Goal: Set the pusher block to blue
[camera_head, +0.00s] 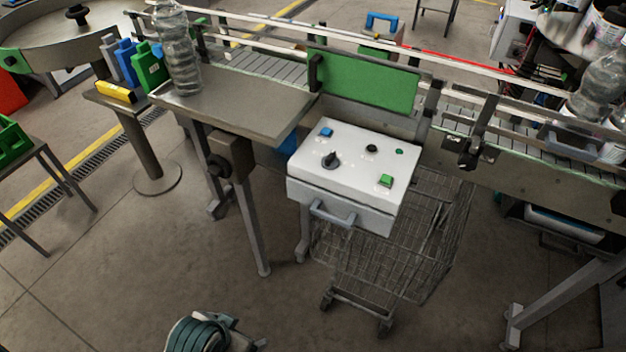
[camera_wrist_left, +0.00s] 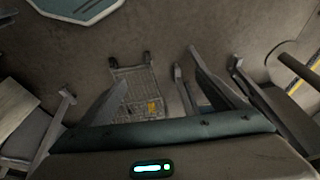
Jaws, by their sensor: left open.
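Several coloured blocks stand close together on a small stand at the upper left of the head view: a blue-grey block (camera_head: 110,57), a blue block (camera_head: 127,62) and a green block (camera_head: 151,68). A yellow block (camera_head: 115,92) lies low in front of them. I cannot tell which one is the pusher block. My left gripper shows only partly, as a teal body (camera_head: 205,335) at the bottom edge of the head view, far below the blocks. In the left wrist view its fingers (camera_wrist_left: 160,97) are spread, with nothing between them. My right gripper is not in view.
A white control box (camera_head: 353,160) has a black knob (camera_head: 331,160), a blue button (camera_head: 326,132) and a green button (camera_head: 386,181). A clear bottle (camera_head: 178,60) stands beside the blocks. A wire cart (camera_head: 385,245) stands under the conveyor. Floor at lower left is free.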

